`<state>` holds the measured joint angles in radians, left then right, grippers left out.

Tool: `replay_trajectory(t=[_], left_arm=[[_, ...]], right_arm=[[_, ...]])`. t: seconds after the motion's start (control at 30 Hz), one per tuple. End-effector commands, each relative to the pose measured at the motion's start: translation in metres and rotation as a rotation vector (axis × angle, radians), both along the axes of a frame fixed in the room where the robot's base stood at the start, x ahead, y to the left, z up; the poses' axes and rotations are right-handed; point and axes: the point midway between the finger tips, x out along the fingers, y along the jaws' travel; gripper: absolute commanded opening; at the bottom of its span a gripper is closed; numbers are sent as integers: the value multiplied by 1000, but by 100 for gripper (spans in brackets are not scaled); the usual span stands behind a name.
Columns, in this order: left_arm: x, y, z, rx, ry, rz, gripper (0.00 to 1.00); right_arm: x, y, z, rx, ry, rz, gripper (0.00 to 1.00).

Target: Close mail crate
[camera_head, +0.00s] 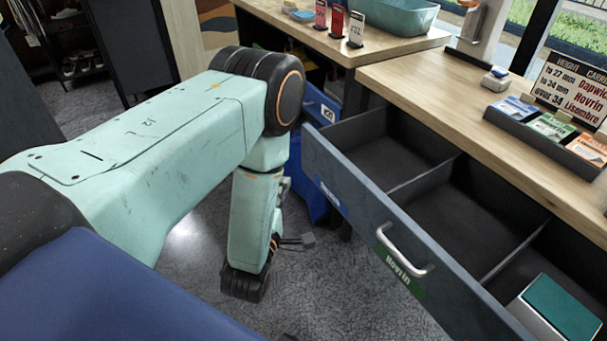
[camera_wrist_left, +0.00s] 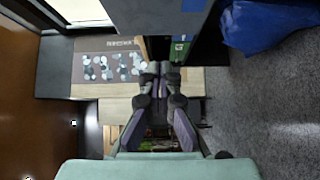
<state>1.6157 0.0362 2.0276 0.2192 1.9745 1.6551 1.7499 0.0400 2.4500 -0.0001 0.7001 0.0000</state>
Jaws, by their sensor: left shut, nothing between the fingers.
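I cannot pick out a mail crate with certainty. A long grey-blue drawer (camera_head: 350,210) with a metal handle (camera_head: 404,256) and a green "Hovrin" label stands pulled out from under the right counter. It has several dark compartments, and a teal-topped box (camera_head: 562,309) lies in the nearest one. My left forearm hangs down left of the drawer, apart from it. My left gripper (camera_wrist_left: 160,72) is shut and empty in the left wrist view. In the head view only a small dark part beside the wrist shows, low near the floor. My right gripper is out of view.
A blue bag-like thing (camera_head: 308,185) stands on the floor behind the drawer; a blue one also shows in the left wrist view (camera_wrist_left: 270,27). The wooden counter (camera_head: 450,110) bears a card tray (camera_head: 548,128). Grey floor is free left of the drawer.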

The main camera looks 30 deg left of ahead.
Motion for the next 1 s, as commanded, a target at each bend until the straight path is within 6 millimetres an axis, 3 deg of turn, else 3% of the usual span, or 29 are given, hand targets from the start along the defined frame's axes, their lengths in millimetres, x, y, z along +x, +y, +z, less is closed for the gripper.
replay_trajectory(t=[0.17, 0.43, 0.6, 1.0], left_arm=[[0, 0, -3, -2, 0, 0, 0], [52, 13, 0, -2, -7, 1, 0], [72, -2, -1, 0, -3, -3, 0], [83, -9, 0, -2, 0, 0, 0]], right_arm=[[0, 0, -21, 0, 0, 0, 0], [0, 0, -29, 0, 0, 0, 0], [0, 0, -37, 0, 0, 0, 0], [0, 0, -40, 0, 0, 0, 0]])
